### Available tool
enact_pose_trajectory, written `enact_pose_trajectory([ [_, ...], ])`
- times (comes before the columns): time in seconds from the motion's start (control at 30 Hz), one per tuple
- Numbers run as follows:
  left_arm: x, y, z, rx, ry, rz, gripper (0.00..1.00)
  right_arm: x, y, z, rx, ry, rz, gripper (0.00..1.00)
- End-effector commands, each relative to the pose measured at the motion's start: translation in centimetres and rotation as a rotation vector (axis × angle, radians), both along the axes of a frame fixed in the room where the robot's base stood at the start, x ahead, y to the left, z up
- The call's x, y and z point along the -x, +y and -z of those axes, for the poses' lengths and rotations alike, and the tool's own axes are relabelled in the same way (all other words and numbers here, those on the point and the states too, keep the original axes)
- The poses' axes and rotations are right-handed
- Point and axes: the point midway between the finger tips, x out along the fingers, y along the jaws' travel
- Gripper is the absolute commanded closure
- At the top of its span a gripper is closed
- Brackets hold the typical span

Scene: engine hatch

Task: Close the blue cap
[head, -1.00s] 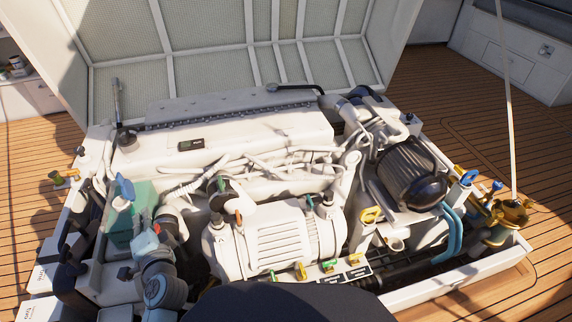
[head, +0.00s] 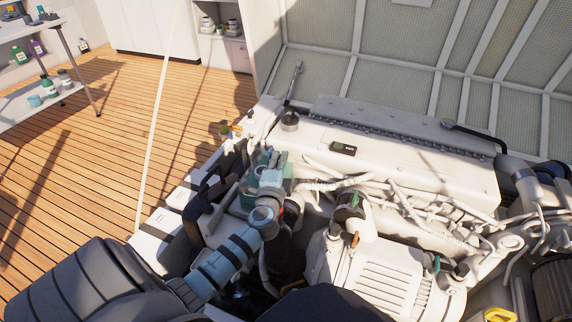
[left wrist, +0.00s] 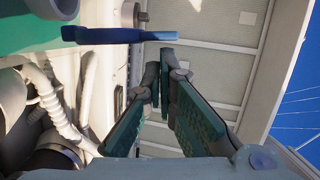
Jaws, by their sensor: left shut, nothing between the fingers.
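The blue cap (left wrist: 118,35) shows edge-on in the left wrist view as a thin blue flap standing open beside the pale round filler neck (left wrist: 55,8). The teal tank (left wrist: 22,30) is at the upper left there. In the head view, part of the tank (head: 246,196) shows at the left of the engine; I cannot make out the cap behind my gripper. My left gripper (left wrist: 160,78) is shut and empty, its fingertips close to the cap with a visible gap. In the head view the left gripper (head: 270,162) is over the tank. My right gripper is not in view.
The white engine (head: 400,150) with hoses and pipes lies right of the tank. The raised hatch lid (head: 390,92) stands behind. White boxes with dark bands (head: 153,245) line the left edge. A shelf with bottles (head: 40,70) stands at the far left; the wooden deck between is clear.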

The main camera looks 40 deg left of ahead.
Motion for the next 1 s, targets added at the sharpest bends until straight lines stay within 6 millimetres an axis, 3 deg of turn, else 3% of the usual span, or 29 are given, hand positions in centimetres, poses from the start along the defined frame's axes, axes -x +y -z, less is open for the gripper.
enact_pose_trajectory([
  [1.0, -0.21, 0.75, -0.08, 0.078, -0.022, 0.007, 1.00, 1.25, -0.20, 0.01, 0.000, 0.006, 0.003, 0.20],
])
